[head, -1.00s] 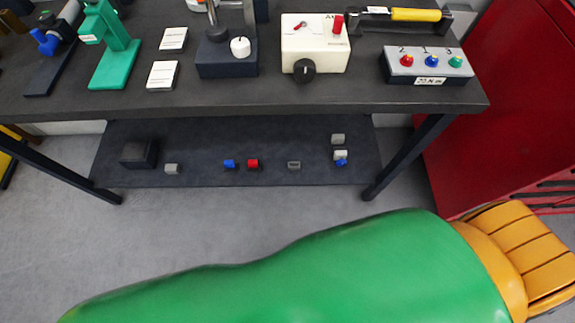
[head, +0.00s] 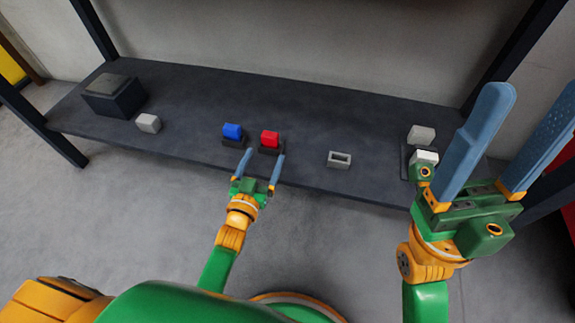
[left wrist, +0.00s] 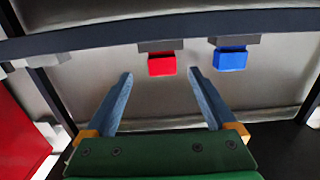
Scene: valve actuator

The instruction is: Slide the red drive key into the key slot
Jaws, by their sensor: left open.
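The red drive key (head: 270,138) stands on a dark base on the low shelf, just right of a blue block; it also shows in the left wrist view (left wrist: 162,65), beyond and between my fingertips. My left gripper (head: 262,157) is open and empty at the shelf's front edge, its blue fingers pointing toward the red key without touching it. A grey block with a rectangular opening (head: 339,164), perhaps the key slot, sits to the right of the red key. My right gripper (head: 538,102) is open and empty, raised over the shelf's right end.
The blue block (head: 232,131) stands close to the red key, also on a dark base. A dark box (head: 114,103) and a small grey block (head: 148,123) are at the left. Light blocks (head: 421,135) stand at the right. The shelf (head: 300,110) is clear behind the keys.

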